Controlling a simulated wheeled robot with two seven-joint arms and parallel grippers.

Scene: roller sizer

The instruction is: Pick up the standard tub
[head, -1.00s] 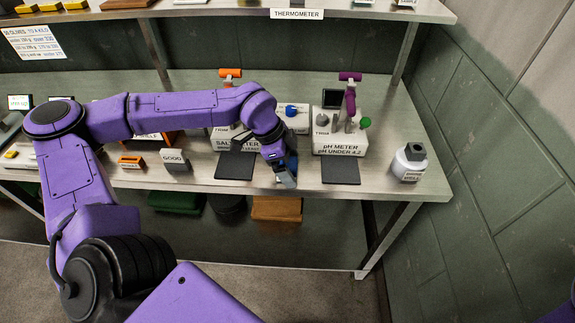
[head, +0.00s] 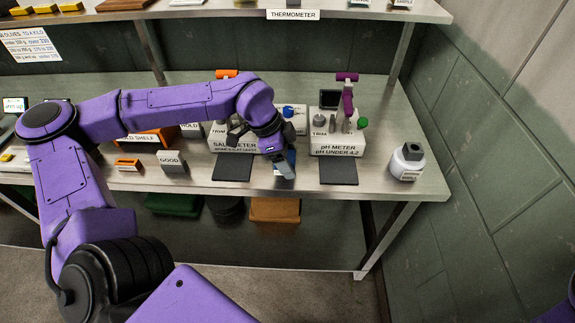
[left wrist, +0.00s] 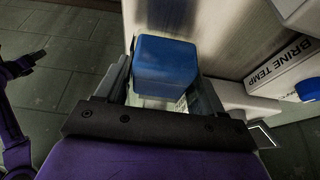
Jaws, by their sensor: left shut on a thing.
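My left gripper (head: 285,172) is over the front of the bench, between two dark mats. In the left wrist view its fingers (left wrist: 163,82) are shut on a tub with a blue top (left wrist: 165,66). A little of the tub's blue (head: 291,158) shows beside the fingers in the head view. No readable label shows on the tub, and its lower part is mostly hidden. I cannot tell from the head view whether its base is clear of the bench. A purple and black part of mine shows at the left edge of the wrist view.
The salt meter (head: 232,142) stands behind the left mat (head: 240,168). The pH meter (head: 337,144) stands behind the right mat (head: 338,171). A white bottle (head: 407,163) is at the bench's right end. A GOOD block (head: 172,161) stands to the left. A shelf (head: 240,12) runs above.

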